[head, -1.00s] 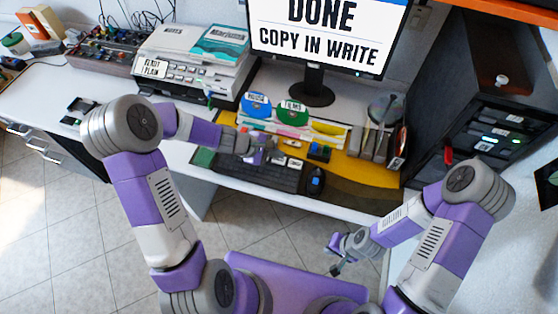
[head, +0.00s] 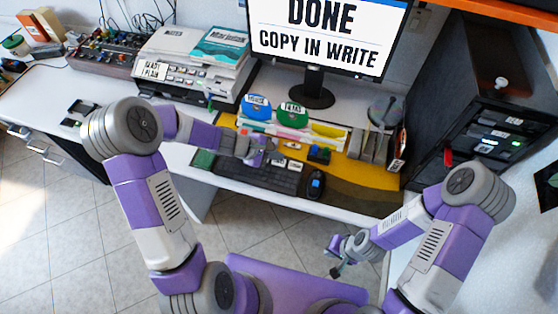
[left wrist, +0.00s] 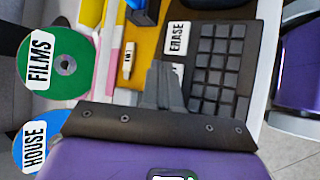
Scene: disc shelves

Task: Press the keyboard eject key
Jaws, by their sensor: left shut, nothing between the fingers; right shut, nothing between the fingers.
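The black keyboard (head: 270,178) lies on the desk below the monitor. I cannot make out an eject marking on any key. My left gripper (head: 266,153) is shut and empty over the back edge of the keyboard. In the left wrist view its fingers (left wrist: 163,72) hide part of the keyboard just beside the ERASE label; I cannot tell whether they touch it. My right gripper (head: 337,270) is shut and empty, low in front of the desk, away from the keyboard.
A mouse (head: 315,184) lies right of the keyboard. Behind stand the blue HOUSE disc (head: 257,107) and green FILMS disc (head: 291,111). The monitor (head: 330,35) reads DONE, COPY IN WRITE. A printer (head: 190,70) stands left, a dark drive cabinet (head: 450,90) right.

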